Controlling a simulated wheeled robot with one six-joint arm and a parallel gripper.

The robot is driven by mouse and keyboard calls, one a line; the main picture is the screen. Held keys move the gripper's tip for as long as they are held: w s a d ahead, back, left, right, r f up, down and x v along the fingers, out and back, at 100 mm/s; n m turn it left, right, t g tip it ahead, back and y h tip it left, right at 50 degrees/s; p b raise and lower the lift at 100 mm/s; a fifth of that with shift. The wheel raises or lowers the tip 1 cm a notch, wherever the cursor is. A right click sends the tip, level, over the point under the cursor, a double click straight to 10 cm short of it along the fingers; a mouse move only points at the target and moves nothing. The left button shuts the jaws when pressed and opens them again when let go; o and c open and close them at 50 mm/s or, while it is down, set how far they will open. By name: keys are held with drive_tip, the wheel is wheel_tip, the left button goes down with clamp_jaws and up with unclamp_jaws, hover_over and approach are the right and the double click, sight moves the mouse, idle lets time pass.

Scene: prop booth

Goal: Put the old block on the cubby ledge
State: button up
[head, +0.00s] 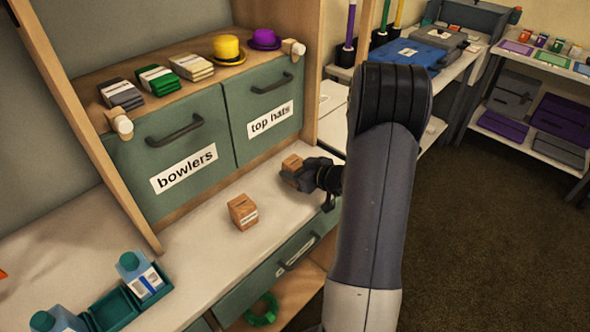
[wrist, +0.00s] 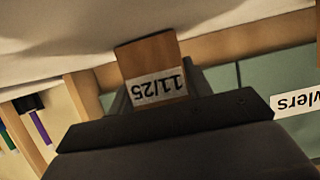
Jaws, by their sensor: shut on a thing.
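My gripper (head: 303,174) is shut on a small wooden block (head: 292,161), near the right end of the pale counter, in front of the top hats door. In the wrist view the held block (wrist: 148,57) carries a white label reading 11/25, upside down in the picture. A second wooden block (head: 242,212) stands on the counter to the left; its marking is too small to read. The ledge (head: 205,56) above the two green doors holds several banded stacks, a yellow hat and a purple hat. I cannot tell whether the held block touches the counter.
The doors are labelled bowlers (head: 180,165) and top hats (head: 268,115), both shut. Blue bottles and a green tray (head: 115,308) stand at the counter's front left. A drawer (head: 285,268) is below the counter. Shelves with cases (head: 560,115) stand at the right.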

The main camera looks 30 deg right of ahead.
drive_tip(key=o, duration=1.1)
drive_tip(key=shift+s+r, duration=0.15)
drive_tip(key=shift+r, duration=0.05)
drive_tip(key=p+v, duration=0.1)
drive_tip(key=v, duration=1)
drive_tip(key=shift+s+d+r, duration=0.15)
drive_tip(key=shift+s, duration=0.1)
